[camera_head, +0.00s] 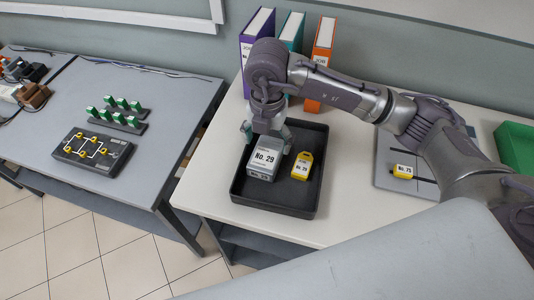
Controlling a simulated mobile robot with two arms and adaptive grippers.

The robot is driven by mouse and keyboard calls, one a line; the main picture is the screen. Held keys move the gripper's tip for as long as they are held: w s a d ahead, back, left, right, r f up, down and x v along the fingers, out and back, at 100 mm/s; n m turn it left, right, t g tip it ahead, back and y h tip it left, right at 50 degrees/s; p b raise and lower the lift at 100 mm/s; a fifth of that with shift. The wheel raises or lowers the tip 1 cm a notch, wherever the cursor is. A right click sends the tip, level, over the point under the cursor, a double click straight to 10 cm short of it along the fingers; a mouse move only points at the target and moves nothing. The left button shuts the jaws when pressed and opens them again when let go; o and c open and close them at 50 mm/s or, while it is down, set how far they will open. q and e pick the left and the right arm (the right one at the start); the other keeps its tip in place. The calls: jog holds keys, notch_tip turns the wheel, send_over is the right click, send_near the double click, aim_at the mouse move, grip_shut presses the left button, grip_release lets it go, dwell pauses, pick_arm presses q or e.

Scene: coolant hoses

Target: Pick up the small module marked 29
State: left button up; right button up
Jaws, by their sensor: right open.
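A grey-white box module marked No. 29 (264,160) sits in the black tray (285,203) on the white table. A smaller yellow module, also marked No. 29 (302,165), lies to its right in the same tray. My right gripper (267,138) points down over the back of the grey-white box, its fingers apart on either side of the box's far end. I cannot tell whether the fingers touch the box. My left gripper is not in view.
Purple, teal and orange binders (322,62) stand behind the tray. A left table holds a black board (92,150) and green-topped racks (118,118).

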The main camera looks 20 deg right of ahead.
aim_at(267, 152)
jog(key=shift+f+p, duration=0.35)
jog(key=shift+f, duration=0.05)
notch_tip(267, 152, down, 4)
jog(key=shift+r+p, duration=0.2)
jog(key=shift+p, duration=0.5)
jog(key=shift+f, duration=0.4)
jog(key=shift+a+r, duration=0.1)
jog(key=c, duration=1.3)
jog(key=shift+w, duration=0.1)
